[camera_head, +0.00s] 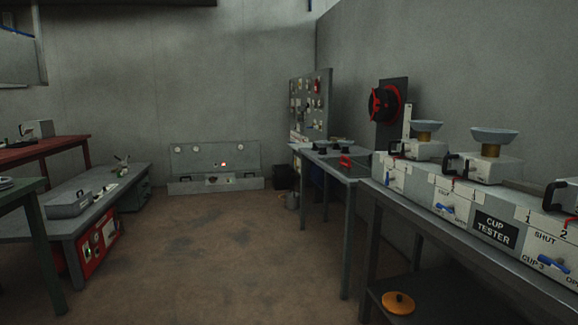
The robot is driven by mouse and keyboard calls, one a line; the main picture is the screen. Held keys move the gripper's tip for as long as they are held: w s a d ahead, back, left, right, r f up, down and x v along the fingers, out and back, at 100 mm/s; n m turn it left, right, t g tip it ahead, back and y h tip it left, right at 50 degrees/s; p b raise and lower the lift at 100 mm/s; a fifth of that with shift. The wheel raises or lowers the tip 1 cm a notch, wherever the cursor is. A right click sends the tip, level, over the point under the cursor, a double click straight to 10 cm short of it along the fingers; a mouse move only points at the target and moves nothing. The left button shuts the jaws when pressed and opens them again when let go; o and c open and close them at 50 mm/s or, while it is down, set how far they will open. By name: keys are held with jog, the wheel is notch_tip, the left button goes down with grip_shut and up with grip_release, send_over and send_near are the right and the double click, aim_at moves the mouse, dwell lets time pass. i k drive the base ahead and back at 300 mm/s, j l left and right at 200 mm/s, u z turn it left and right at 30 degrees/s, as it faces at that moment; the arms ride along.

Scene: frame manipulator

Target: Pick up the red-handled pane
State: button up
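A small red handle-like piece (347,161) shows on the grey table (348,180) right of the middle. It seems to sit on a dark flat surface, but it is too small to tell whether this is a pane. A round black thing with red parts (384,104) is fixed on a dark upright board behind the white tester. I cannot tell whether it is a pane either. My gripper is not in view.
A white cup tester (495,230) with several blue levers fills the bench at right. An orange disc (398,303) lies on its lower shelf. A low grey bench (95,200) and a red table (45,146) stand at left. The brown floor (210,250) between is clear.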

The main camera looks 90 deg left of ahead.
aim_at(344, 164)
jog(key=u, duration=2.65)
jog(key=i+j+u, duration=0.2)
jog(key=i, duration=0.45)
jog(key=i+u, duration=0.2)
jog(key=i, duration=1.5)
jog(key=l, duration=0.1)
